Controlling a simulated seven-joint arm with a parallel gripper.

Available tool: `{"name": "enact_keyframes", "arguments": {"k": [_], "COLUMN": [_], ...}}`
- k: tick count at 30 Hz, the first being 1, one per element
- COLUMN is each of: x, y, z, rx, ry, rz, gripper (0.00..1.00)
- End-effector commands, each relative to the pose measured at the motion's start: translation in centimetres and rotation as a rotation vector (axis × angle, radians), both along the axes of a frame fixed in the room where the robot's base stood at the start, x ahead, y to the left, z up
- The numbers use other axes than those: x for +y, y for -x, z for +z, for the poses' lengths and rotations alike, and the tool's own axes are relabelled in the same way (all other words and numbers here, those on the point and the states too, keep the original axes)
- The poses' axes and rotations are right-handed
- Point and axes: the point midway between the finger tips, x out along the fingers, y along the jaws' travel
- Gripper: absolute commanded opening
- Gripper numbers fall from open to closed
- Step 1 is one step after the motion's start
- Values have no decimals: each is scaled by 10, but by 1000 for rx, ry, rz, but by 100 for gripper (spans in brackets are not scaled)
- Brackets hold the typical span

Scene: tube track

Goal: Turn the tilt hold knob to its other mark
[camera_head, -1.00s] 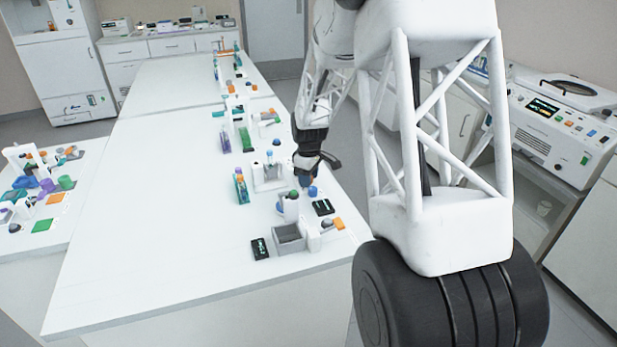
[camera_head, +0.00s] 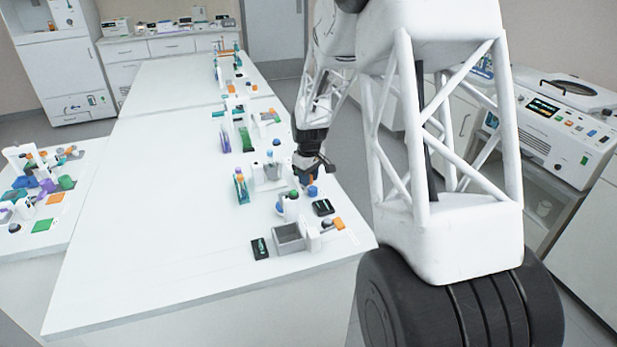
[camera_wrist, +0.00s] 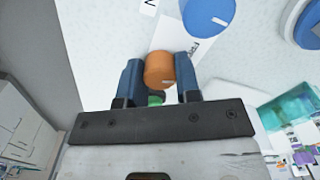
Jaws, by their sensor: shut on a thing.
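My gripper (camera_wrist: 158,84) has its two blue fingers on either side of an orange knob (camera_wrist: 159,67) and is shut on it. In the head view my gripper (camera_head: 311,167) is low over the right edge of the long white table (camera_head: 165,225), and the orange knob is hard to make out there.
A blue knob (camera_wrist: 207,14) with a white mark is just beyond the orange one. A larger blue round part (camera_wrist: 308,26) is at the upper right. A grey bin (camera_head: 289,238) and black displays (camera_head: 260,249) stand nearer on the table. The table's left part is clear.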

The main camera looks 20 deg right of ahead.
Motion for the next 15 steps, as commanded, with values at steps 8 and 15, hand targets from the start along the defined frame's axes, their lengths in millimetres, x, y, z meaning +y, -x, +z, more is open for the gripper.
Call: {"name": "enact_keyframes", "arguments": {"k": [8,15], "x": [0,0], "y": [0,0], "z": [0,0], "rx": [0,0], "ry": [0,0], "rz": [-254,-483], "gripper": [7,7]}}
